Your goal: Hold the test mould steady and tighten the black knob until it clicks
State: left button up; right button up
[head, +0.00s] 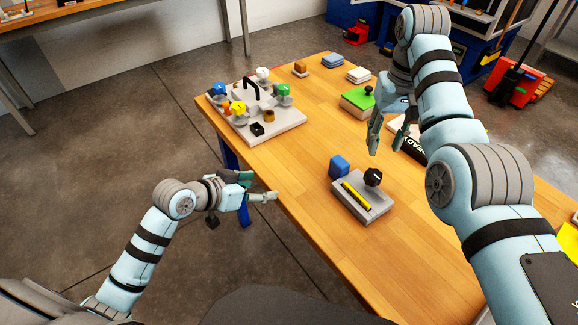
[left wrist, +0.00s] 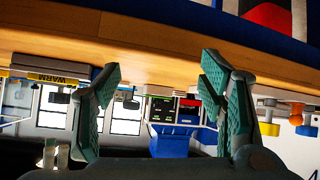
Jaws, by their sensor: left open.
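The black knob (head: 373,177) stands on the back right of a grey block (head: 372,213), which I take to be the test mould. A yellow-and-black strip (head: 356,196) lies on the block's top, and a blue piece (head: 339,166) stands at its back left. My left gripper (head: 259,206) is open and empty at the table's left edge, apart from the block. Its spread fingers also show in the left wrist view (left wrist: 158,72), with nothing between them. My right gripper (head: 385,149) hangs above the table behind the knob, its fingers apart and empty.
A grey board (head: 284,133) with several coloured knobs stands at the far left of the wooden table (head: 300,180). A green-topped block (head: 358,102) and small pads (head: 359,75) lie at the back. The wood around the mould is mostly clear.

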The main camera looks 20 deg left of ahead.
aim_at(341, 160)
pick_arm(q)
jog(key=w+d+r+m+t+h, duration=0.15)
jog(key=d+r+m+h, duration=0.25)
jog(key=d+r, duration=0.5)
jog(key=shift+g+y, duration=0.25)
jog(key=shift+y, duration=0.15)
jog(key=x, duration=1.4)
jog(key=shift+d, duration=0.2)
pick_arm(e)
jog(key=shift+w+f, duration=0.1)
jog(key=shift+w, duration=0.1)
pick_arm(q)
grip_shut()
